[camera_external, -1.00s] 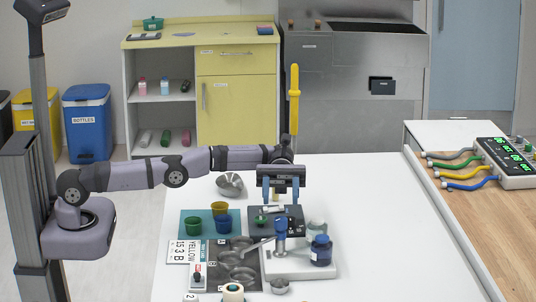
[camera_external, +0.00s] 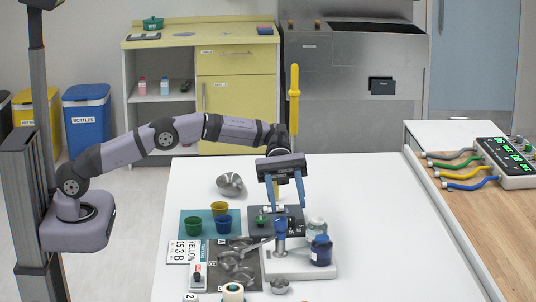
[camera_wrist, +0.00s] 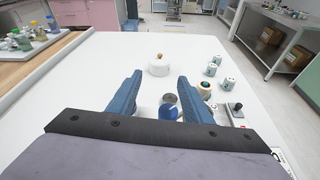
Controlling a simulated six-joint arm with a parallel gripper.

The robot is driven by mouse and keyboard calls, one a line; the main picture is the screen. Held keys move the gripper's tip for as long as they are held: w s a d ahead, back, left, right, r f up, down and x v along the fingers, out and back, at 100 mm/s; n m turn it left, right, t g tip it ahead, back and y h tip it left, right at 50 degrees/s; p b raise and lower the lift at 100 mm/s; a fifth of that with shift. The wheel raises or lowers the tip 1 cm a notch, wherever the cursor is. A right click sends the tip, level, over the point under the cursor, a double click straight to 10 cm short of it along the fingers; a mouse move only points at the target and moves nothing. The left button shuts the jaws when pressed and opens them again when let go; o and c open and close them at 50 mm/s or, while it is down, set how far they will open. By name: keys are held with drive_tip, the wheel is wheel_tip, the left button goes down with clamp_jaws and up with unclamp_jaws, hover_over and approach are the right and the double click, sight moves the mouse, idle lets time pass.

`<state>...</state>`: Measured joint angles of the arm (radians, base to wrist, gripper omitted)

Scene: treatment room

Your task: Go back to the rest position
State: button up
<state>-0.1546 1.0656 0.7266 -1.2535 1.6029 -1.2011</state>
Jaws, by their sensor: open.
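My gripper (camera_external: 285,205) is open and empty above the white table (camera_external: 360,200) in the external view. Its two blue fingers point down, apart, over the dark device (camera_external: 290,224) on the table; contact with it cannot be told. In the wrist view, my gripper (camera_wrist: 160,95) shows two spread blue fingers with nothing clamped between them. A white round thing with a brown knob (camera_wrist: 159,69) stands farther off on the table. A blue item (camera_wrist: 168,112) shows between the fingers. My arm is bent, its elbow raised.
Green (camera_external: 193,226), yellow (camera_external: 219,208) and blue (camera_external: 224,224) cups stand on a teal mat. The table's right side is clear.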

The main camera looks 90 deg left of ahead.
drive_tip(key=s+a+f+m+y+p, duration=0.2)
drive_tip(key=s+a+m+y, duration=0.3)
drive_tip(key=s, duration=0.7)
drive_tip(key=s+a+f+m+y+p, duration=0.3)
drive_tip(key=s+a+m+y, duration=0.1)
drive_tip(key=s, duration=0.8)
drive_tip(key=s+a+f+m+y+p, duration=0.2)
drive_tip(key=s+a+m+y, duration=0.3)
drive_tip(key=s+m, duration=0.3)
drive_tip(key=s+a+p, duration=0.1)
drive_tip(key=s, duration=0.3)
drive_tip(key=shift+s+f+g+y, duration=0.2)
drive_tip(key=shift+s+g+y, duration=0.1)
drive_tip(key=shift+g, duration=0.1)
